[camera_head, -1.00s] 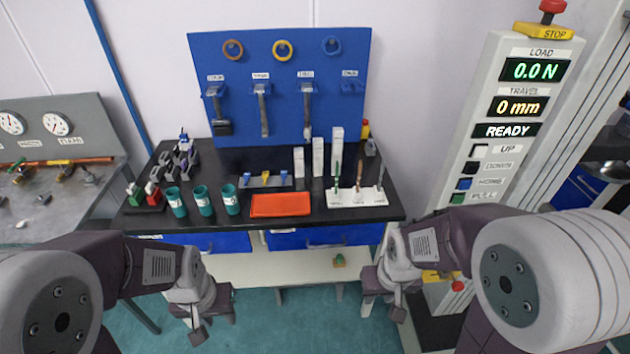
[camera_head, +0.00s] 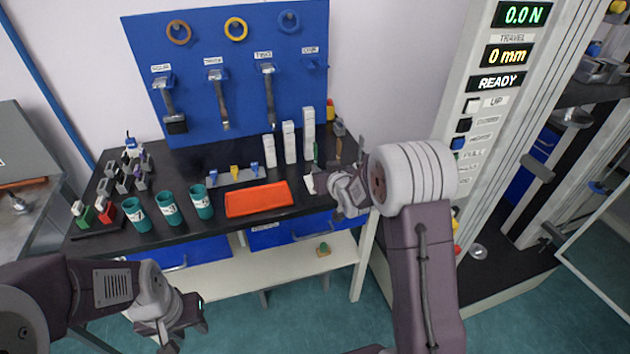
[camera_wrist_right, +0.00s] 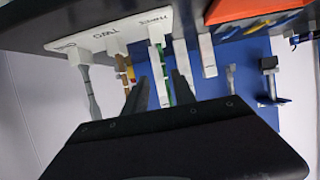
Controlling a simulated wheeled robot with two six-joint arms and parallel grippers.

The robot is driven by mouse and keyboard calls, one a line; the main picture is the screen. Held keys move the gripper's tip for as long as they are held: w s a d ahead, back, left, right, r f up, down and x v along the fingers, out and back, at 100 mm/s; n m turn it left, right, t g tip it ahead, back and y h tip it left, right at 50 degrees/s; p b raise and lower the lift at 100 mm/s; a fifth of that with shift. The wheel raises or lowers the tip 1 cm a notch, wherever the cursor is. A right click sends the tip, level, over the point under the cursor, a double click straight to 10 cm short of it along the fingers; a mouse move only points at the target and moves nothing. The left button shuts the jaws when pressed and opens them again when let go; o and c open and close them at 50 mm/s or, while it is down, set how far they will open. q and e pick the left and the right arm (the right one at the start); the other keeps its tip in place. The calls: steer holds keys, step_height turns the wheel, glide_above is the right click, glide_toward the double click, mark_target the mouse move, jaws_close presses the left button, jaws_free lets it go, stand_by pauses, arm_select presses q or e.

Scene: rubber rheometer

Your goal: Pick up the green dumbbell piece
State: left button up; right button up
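The green dumbbell piece (camera_head: 316,152) stands upright in a white holder (camera_head: 312,184) at the right end of the black bench. In the right wrist view the green piece (camera_wrist_right: 164,72) shows at the slot marked THREE, between and beyond my fingers. My right gripper (camera_wrist_right: 160,94) is open and empty, pointing at the piece. I cannot tell the exact gap. In the head view my right wrist hides much of the holder. A brown piece (camera_wrist_right: 123,70) and a grey piece (camera_wrist_right: 86,82) stand in the other slots. My left gripper (camera_head: 188,326) hangs low in front of the bench.
White blocks (camera_head: 290,142) stand just behind the holder. An orange tray (camera_head: 258,199) lies to its left, with teal cups (camera_head: 170,208) further left. A blue tool board (camera_head: 235,75) rises behind. The tester column (camera_head: 478,110) stands right.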

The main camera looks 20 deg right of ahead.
steer(key=x, duration=0.6)
steer(key=a+p+x, duration=0.1)
steer(key=x, duration=0.2)
steer(key=shift+s, duration=0.1)
jaws_close()
